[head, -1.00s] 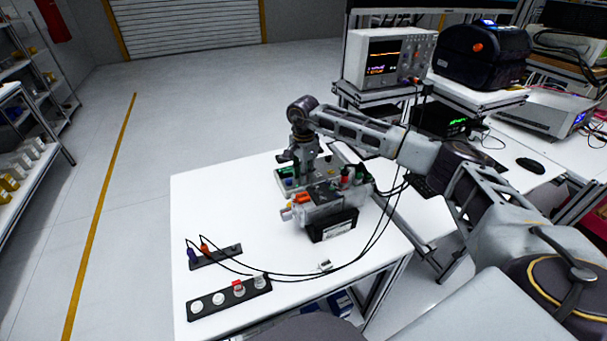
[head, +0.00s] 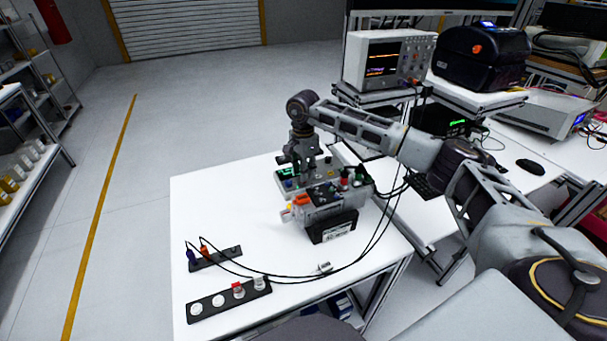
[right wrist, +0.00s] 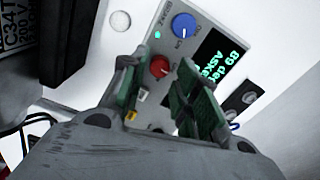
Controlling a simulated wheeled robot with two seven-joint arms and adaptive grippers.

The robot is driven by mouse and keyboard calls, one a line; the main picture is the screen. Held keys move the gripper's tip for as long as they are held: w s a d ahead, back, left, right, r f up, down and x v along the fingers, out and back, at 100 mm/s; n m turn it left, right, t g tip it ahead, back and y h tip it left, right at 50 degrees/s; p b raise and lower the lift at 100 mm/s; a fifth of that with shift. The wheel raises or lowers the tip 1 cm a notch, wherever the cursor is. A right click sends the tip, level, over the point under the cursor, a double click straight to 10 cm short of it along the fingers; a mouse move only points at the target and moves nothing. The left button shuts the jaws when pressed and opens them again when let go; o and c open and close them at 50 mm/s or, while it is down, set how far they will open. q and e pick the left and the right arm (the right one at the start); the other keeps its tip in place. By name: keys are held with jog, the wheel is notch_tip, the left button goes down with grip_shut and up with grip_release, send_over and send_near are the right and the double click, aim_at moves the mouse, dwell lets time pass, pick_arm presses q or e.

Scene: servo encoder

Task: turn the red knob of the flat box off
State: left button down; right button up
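The flat box (head: 281,180) is a pale grey panel near the back of the white table in the head view. In the right wrist view, the panel (right wrist: 180,52) carries a red knob (right wrist: 160,66), a larger blue knob (right wrist: 184,25) labelled On and Off, a lit green lamp and a dark display with green text. My right gripper (head: 302,180) points down over the box. Its fingers (right wrist: 158,84) are spread, one on each side of the red knob in the wrist view; contact cannot be told. The red knob is hidden in the head view. My left gripper is not in view.
A grey device (head: 325,207) with a black front block stands just in front of the box. Black cables curve from it to a strip with plugs (head: 215,257). A strip with round white pieces (head: 229,297) lies at the front left. The table's left middle is clear.

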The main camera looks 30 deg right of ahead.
notch_tip(320, 180, up, 10)
dwell(0.5)
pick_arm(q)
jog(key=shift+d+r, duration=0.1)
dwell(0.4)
